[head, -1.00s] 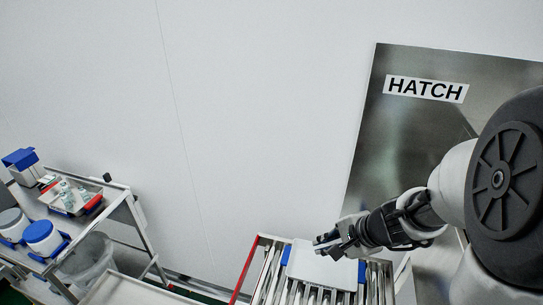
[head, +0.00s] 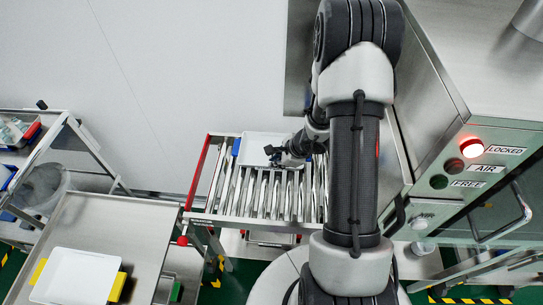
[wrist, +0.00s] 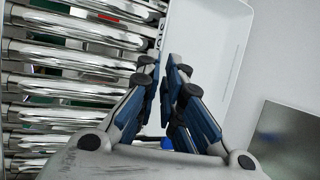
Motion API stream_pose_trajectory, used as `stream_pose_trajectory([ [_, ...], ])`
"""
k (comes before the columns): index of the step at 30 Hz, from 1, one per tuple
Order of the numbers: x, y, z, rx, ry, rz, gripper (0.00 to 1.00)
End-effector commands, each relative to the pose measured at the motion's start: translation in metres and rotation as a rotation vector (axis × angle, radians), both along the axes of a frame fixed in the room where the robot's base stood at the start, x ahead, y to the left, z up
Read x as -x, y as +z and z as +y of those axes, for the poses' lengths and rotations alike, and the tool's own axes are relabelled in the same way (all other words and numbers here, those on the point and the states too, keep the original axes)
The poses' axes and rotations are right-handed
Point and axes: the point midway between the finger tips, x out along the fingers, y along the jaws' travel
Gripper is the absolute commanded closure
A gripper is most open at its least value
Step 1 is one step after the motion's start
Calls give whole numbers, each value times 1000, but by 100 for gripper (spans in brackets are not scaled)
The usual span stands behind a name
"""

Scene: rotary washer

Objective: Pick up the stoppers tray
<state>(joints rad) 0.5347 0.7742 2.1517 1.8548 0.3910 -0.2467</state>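A white tray (head: 258,142) lies at the far end of a roller rack, with a blue part at its left end. My gripper (head: 272,156) is at the tray's near edge. In the wrist view the tray (wrist: 205,45) shows its pale inside and a dark-lettered wall. The fingers (wrist: 164,68) stand apart, one on each side of the line of this wall; contact cannot be told. A blue part shows low between them. No stoppers are visible in the tray.
The metal roller rack (head: 262,192) has a red rail on its left. A steel machine with a lit red LOCKED lamp (head: 472,148) stands right. A steel table (head: 108,222) at left holds another white tray (head: 78,278) with yellow ends. A cart stands far left.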

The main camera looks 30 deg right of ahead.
Motion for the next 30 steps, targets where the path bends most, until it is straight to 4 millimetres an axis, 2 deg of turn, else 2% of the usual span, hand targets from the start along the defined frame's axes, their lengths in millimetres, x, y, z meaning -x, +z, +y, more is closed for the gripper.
stream_pose_trajectory([
  [1,-3,-9,2,0,1,1,93],
  [8,-11,-21,4,0,0,0,93],
  [15,-24,-53,10,-1,2,0,93],
  [18,-29,-61,12,1,3,0,93],
  [26,-31,-63,12,1,1,-1,93],
  [30,-31,-63,12,1,1,-1,100],
])
